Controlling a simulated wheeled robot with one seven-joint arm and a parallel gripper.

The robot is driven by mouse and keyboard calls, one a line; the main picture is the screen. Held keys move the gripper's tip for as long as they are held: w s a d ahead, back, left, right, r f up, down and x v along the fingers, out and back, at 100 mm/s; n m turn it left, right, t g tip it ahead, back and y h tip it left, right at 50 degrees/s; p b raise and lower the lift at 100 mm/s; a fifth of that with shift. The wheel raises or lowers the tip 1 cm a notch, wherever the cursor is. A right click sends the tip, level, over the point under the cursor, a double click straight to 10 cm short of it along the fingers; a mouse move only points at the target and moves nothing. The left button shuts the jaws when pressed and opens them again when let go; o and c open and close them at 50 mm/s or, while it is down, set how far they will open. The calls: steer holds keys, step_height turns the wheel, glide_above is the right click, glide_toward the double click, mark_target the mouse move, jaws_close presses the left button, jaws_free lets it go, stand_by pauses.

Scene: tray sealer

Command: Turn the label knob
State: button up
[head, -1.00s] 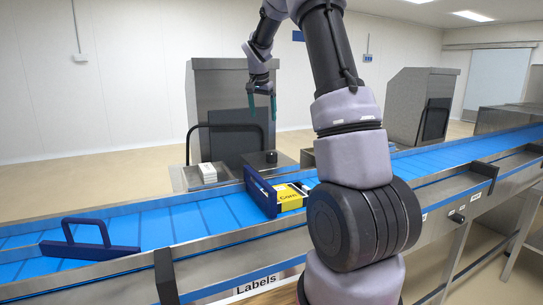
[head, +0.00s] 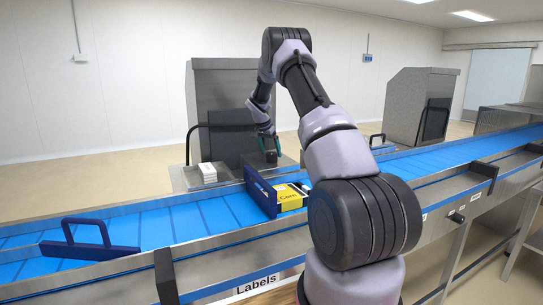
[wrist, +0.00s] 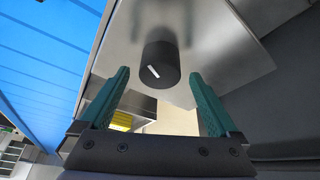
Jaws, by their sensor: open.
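The label knob (wrist: 160,62) is a black cylinder with a white pointer line, standing on a steel surface beyond the conveyor. In the wrist view it sits ahead of my gripper (wrist: 155,85), roughly centred between the two green fingers and a little past their tips. The fingers are apart and hold nothing. In the head view my gripper (head: 268,143) hangs pointing down over the knob (head: 271,158), whose upper part is partly hidden by the fingers. I cannot tell whether a finger touches it.
A white stack of labels (head: 208,172) stands left of the knob. The blue conveyor (head: 190,222) runs in front, with a blue handled divider (head: 261,192) beside a yellow corn pack (head: 290,197). Another blue handled piece (head: 75,248) lies at left. A grey cabinet (head: 222,95) rises behind.

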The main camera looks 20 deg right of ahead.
steer(key=shift+x, duration=1.2)
steer(key=c, duration=1.4)
steer(key=shift+o, duration=0.2)
